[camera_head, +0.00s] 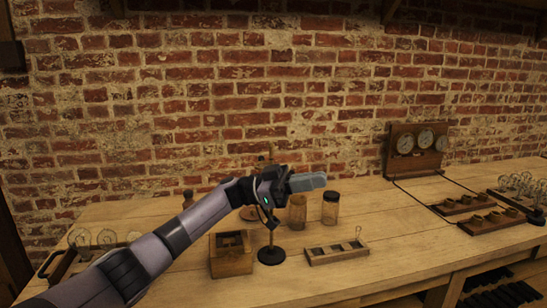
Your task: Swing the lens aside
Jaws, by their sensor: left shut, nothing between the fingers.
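My left arm comes in from the lower left, and my left gripper (308,182) is above the middle of the bench, pointing right. Its fingers are together with nothing between them. Below the gripper's body is a thin stand with a round black base (271,256) on the bench. The top of the stand is hidden behind my gripper, and I cannot make out a lens on it. Whether the gripper touches the stand cannot be told. My right gripper is not in view.
Two jars, one brown (297,209) and one dark-lidded (330,207), stand behind the gripper. A wooden box (231,262) and a slotted tray (337,252) flank the stand. A gauge panel (417,165), wired trays and bulbs are at right. Bare bench lies between.

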